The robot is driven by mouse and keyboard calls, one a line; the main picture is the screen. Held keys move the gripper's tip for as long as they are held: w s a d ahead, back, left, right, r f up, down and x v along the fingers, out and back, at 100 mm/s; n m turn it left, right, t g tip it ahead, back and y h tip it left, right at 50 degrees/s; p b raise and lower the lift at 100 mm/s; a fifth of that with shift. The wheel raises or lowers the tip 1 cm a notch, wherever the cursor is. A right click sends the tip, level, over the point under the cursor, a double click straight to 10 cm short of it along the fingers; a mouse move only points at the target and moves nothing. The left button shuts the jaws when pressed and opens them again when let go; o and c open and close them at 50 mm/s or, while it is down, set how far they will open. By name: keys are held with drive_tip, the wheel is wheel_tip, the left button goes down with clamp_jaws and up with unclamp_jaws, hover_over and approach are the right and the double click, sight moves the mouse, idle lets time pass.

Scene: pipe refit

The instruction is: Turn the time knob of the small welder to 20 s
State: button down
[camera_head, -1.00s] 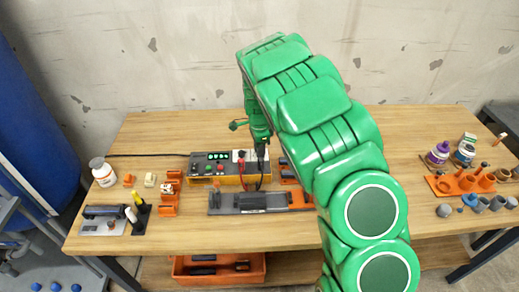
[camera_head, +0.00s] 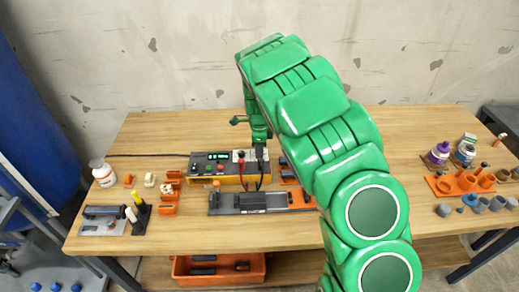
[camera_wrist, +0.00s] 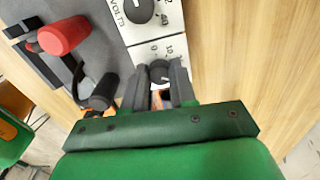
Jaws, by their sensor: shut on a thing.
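The small welder (camera_head: 213,166) is a grey and yellow box with a green display, standing at the back of the bench. In the wrist view its white dial plate (camera_wrist: 150,48) shows two dark knobs. The upper knob (camera_wrist: 139,8) is marked VOLTS. The lower knob (camera_wrist: 159,71), the time knob, has a scale with 0 and 10 readable; the rest is hidden. My gripper (camera_wrist: 160,82) has its two dark fingers closed on this lower knob, one on each side. In the head view my gripper (camera_head: 259,143) is over the welder's right end, partly hidden by my arm.
A red plug (camera_wrist: 64,36) and a black plug (camera_wrist: 104,92) with leads stand close beside the fingers. A grey and orange fixture (camera_head: 222,203) lies in front of the welder. Bare wood lies right of the dial plate.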

drive_tip(key=shift+r, duration=0.1)
drive_tip(key=c, duration=0.9)
unclamp_jaws()
drive_tip(key=shift+r, duration=3.85)
